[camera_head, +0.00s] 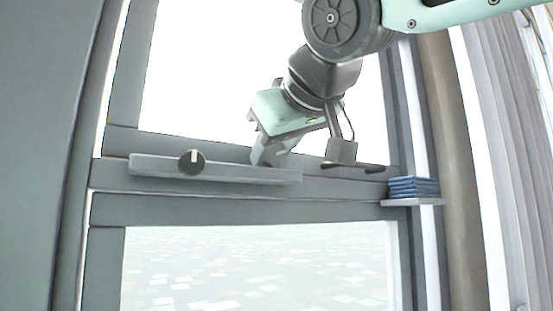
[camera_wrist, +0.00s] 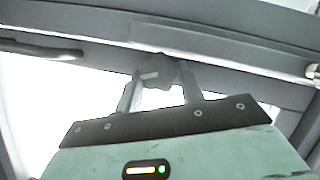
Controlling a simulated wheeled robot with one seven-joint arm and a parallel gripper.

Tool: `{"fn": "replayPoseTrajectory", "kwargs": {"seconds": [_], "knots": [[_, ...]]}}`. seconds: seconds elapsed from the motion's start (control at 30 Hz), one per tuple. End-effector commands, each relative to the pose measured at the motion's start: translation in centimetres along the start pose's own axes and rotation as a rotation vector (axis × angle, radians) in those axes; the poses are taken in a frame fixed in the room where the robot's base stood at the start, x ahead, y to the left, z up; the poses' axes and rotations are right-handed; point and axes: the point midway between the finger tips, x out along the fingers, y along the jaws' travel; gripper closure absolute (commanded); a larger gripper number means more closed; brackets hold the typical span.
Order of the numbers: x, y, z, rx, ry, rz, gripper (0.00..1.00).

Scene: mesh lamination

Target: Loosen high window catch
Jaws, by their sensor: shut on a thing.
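My gripper (camera_head: 266,156) reaches down to the middle rail of the window in the head view. In the wrist view its two fingers (camera_wrist: 160,80) close around a dark grey knob-like catch (camera_wrist: 168,70) with a light mark, so it is shut on this catch. The catch is hidden behind the fingers in the head view. A second dark round knob (camera_head: 191,162) with an upright white mark sits on the left part of a grey bar (camera_head: 225,172). It likely shows at the right edge of the wrist view (camera_wrist: 312,71).
A dark flat handle (camera_head: 352,167) lies along the rail to the right of my gripper. A small ledge (camera_head: 412,202) at the right holds a blue stack (camera_head: 413,187). A curtain (camera_head: 500,150) hangs at the far right. Window panes are above and below the rail.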

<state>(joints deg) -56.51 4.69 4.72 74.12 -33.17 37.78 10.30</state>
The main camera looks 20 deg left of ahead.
Motion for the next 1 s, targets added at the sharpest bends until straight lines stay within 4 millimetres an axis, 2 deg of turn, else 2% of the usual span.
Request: {"fn": "replayPoseTrajectory", "kwargs": {"seconds": [0.27, 0.3, 0.37, 0.63, 0.77, 0.87, 1.0], "knots": [[0.0, 0.0, 0.0, -0.003, -0.002, 0.0, 0.85], [0.0, 0.0, 0.0, -0.003, -0.002, 0.0, 0.54], [0.0, 0.0, 0.0, -0.002, -0.002, 0.0, 0.4], [-0.1, 0.0, 0.0, -0.002, -0.001, 0.0, 0.4], [-0.8, 0.0, 0.1, -0.001, 0.0, 0.001, 0.4], [-2.2, 0.0, 0.1, 0.0, 0.002, 0.002, 0.4], [-5.3, -0.1, 0.2, -0.001, 0.003, 0.002, 0.4]]}}
